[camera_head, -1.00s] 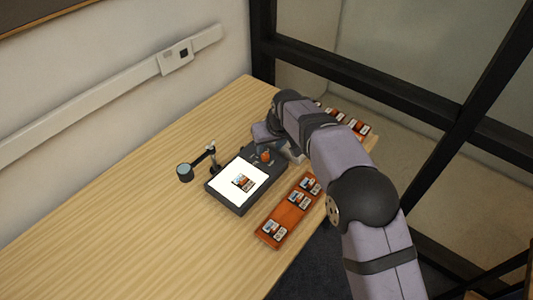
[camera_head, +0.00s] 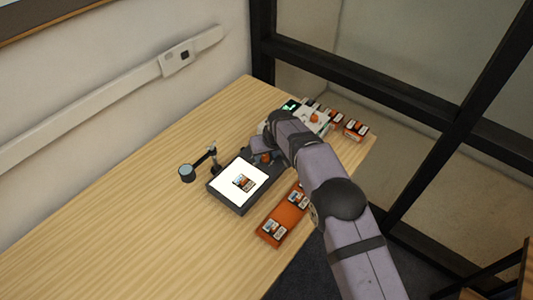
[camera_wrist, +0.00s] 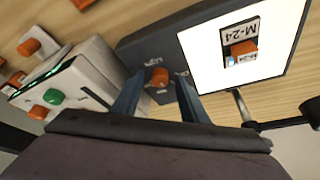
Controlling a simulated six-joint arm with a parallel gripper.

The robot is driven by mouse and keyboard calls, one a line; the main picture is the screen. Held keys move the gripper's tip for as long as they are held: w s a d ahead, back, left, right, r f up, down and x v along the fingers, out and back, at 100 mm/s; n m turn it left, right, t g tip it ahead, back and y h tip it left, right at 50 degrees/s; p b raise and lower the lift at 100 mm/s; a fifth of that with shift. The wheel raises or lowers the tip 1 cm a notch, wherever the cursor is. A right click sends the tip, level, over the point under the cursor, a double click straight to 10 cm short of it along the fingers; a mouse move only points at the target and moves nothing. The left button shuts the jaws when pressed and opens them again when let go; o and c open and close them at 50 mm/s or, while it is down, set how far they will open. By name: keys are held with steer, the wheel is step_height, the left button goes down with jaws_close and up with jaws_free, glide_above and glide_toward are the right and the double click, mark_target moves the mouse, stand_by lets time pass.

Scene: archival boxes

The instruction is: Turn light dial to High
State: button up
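The light dial is an orange knob (camera_wrist: 158,77) on the dark control strip of the light box (camera_wrist: 190,50). In the head view the dial (camera_head: 265,158) shows as a small orange spot at the box's far right end. The box's white panel is lit, and a card marked M-24 (camera_wrist: 240,42) lies on it. My gripper (camera_wrist: 159,76) is open, with one blue-grey finger on each side of the dial. I cannot tell whether the fingers touch it. The dial's setting marks are too small to read. In the head view my arm hides most of the gripper.
A white device (camera_head: 312,116) with a green display and an orange knob stands behind my arm. An orange tray (camera_head: 268,227) with cards lies in front of the light box. A lens on a jointed stand (camera_head: 187,173) is at left. The left of the table is clear.

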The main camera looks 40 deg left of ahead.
steer(key=shift+c, duration=0.6)
jaws_close()
steer(key=shift+m+b, duration=0.3)
steer(key=shift+b, duration=0.05)
steer(key=m+b, duration=0.1)
steer(key=m+t+b, duration=0.1)
steer(key=shift+s+a+f+m+h, duration=0.15)
steer(key=shift+m+h, duration=0.15)
steer(key=shift+a+m+t+h, duration=0.1)
steer(key=shift+m+t+h, duration=0.45)
steer(key=shift+m, duration=1.35)
steer(key=shift+s+m+h, duration=0.1)
steer(key=shift+m+h, duration=0.15)
steer(key=shift+m, duration=0.05)
